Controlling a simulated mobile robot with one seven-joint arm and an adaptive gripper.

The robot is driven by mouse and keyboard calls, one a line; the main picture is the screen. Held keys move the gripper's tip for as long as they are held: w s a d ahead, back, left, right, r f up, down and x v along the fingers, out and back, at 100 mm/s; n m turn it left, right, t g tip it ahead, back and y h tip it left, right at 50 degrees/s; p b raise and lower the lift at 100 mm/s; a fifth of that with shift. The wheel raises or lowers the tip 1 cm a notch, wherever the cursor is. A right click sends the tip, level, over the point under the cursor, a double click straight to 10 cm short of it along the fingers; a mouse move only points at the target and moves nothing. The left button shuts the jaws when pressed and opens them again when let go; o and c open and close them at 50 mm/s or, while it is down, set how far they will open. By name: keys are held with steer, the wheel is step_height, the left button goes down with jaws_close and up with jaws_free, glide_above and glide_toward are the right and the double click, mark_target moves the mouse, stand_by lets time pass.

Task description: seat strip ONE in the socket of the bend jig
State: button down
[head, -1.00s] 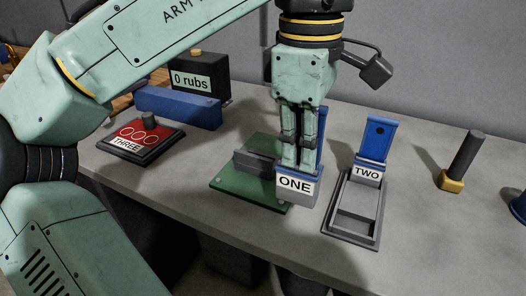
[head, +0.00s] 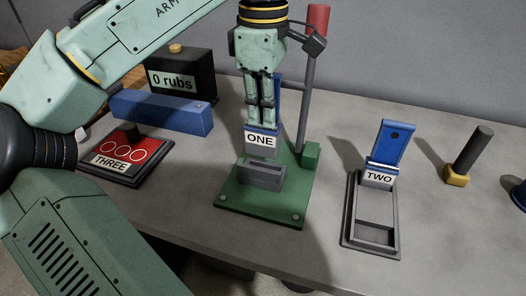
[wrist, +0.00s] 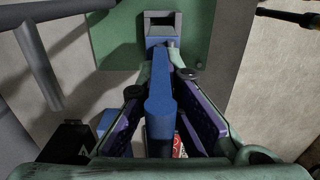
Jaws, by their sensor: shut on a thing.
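Strip ONE, a blue strip with a white-labelled grey foot (head: 261,140), is held upright in my gripper (head: 260,124). The gripper is shut on its blue part, which also shows between the fingers in the wrist view (wrist: 160,95). The bend jig has a green base plate (head: 265,210), a grey socket block (head: 262,174) with a dark slot on top, and a grey post with a red top (head: 318,20) at its back right. The label of strip ONE appears just above and behind the socket block in the head view. I cannot tell the exact gap between them.
Strip TWO (head: 391,145) stands tilted in a grey frame (head: 350,215) to the right. A red plate marked THREE (head: 125,152), a blue bar (head: 160,112) and a "0 rubs" box (head: 180,75) are left. A dark-handled yellow tool (head: 457,176) is far right.

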mark_target(264, 142)
steer(key=shift+f+p, duration=0.35)
steer(key=shift+f, duration=3.1)
steer(key=shift+f, duration=0.2)
steer(key=c, duration=1.8)
jaws_free()
steer(key=shift+r, duration=0.1)
step_height(264, 142, up, 12)
steer(key=shift+r+b, duration=0.15)
steer(key=shift+b, duration=0.2)
